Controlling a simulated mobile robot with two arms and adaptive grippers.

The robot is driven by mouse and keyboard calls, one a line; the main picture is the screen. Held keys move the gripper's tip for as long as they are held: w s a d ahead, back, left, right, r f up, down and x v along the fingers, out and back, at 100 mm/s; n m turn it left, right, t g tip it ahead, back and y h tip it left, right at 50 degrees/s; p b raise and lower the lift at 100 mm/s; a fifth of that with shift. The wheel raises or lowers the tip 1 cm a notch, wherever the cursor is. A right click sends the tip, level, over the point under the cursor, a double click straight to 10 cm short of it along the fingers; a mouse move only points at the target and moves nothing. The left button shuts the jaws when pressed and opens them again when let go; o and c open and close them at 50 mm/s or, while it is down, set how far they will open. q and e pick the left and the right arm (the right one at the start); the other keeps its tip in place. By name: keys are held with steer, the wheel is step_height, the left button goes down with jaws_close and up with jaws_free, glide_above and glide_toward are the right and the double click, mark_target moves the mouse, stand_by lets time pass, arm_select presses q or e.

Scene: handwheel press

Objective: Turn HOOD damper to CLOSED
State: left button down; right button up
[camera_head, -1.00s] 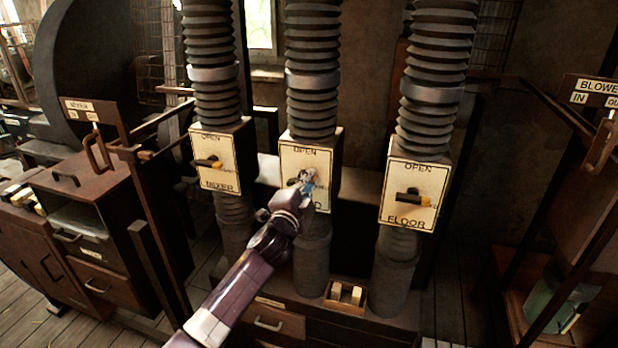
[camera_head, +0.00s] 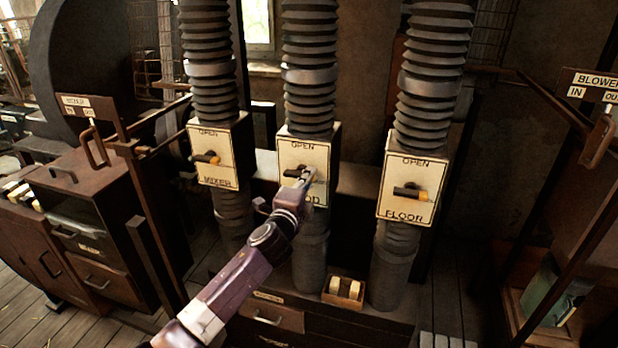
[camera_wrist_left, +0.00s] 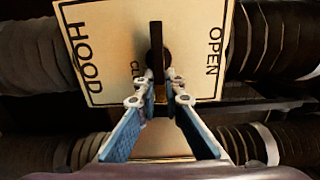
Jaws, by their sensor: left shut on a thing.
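The HOOD damper plate (camera_head: 290,153) is the middle one of three cream plates, with OPEN lettered at its top. Its dark lever (camera_head: 292,173) lies roughly horizontal across the plate. My left gripper (camera_head: 306,178) is at the right end of this lever and hides that tip. In the left wrist view, the HOOD plate (camera_wrist_left: 100,45) is turned sideways, and the dark lever (camera_wrist_left: 155,45) runs down to the fingertips of my left gripper (camera_wrist_left: 160,88). The gripper is shut on the lever's end. A label starting "CL" beside the lever is partly hidden by a finger. My right gripper is not in view.
The MIXER plate (camera_head: 212,172) stands to the left and the FLOOR plate (camera_head: 410,207) to the right, each with a horizontal lever. Ribbed ducts rise above the plates. A small wooden box (camera_head: 343,292) sits below the HOOD duct.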

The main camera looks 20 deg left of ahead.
arm_select(q)
steer(key=shift+a+f, duration=0.15)
steer(key=shift+f, duration=0.1)
steer(key=c, duration=2)
jaws_free()
steer(key=shift+r, duration=0.1)
steer(key=shift+c, duration=0.2)
steer(key=s, duration=1.2)
steer(key=shift+a, duration=0.3)
